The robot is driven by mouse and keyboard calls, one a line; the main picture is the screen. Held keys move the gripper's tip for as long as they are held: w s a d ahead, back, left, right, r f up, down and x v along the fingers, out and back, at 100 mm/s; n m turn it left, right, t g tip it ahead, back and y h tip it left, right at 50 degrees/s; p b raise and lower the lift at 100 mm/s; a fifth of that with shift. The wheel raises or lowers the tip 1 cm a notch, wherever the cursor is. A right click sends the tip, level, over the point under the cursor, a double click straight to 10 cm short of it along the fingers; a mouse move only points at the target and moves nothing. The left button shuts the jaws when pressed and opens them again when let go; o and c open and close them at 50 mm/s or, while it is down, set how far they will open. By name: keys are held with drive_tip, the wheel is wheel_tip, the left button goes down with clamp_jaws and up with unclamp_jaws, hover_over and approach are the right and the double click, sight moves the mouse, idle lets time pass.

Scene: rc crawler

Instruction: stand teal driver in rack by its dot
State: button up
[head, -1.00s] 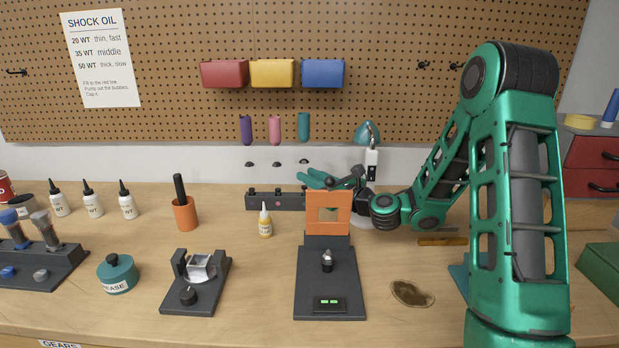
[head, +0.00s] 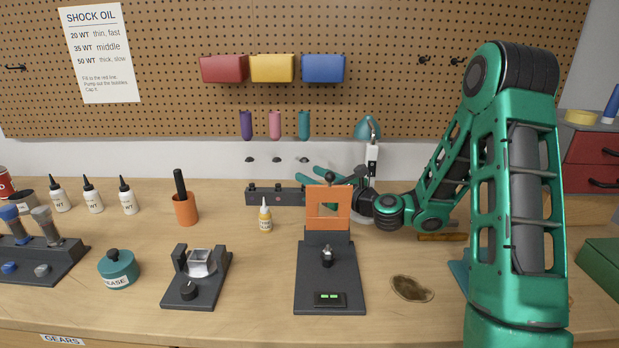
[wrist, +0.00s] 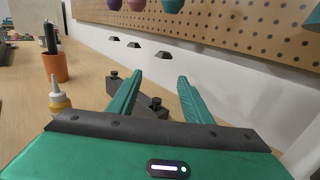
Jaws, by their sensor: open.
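The teal driver's handle (head: 303,125) shows at the pegboard's lower edge, right of a pink handle (head: 275,125) and a purple handle (head: 246,125). In the wrist view the teal handle (wrist: 172,5) is cut off by the top edge. No shaft can be made out. The rack (head: 262,195), a low dark bar with a pink dot, lies at the back of the bench; other dots cannot be made out. My gripper (head: 306,174) is open and empty, near the rack's right end, below the teal handle. In the wrist view the rack (wrist: 148,101) shows between and beyond my fingers (wrist: 157,82).
An orange-topped stand (head: 328,194) is in front of my gripper. A teal lamp (head: 368,128) stands close to its right. A yellow-labelled bottle (head: 265,217) and an orange cup (head: 185,207) are to the left. Dark clips (head: 276,160) sit on the wall.

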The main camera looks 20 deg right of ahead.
drive_tip(key=v, duration=0.9)
drive_tip(key=shift+s, duration=0.3)
drive_tip(key=shift+d, duration=0.2)
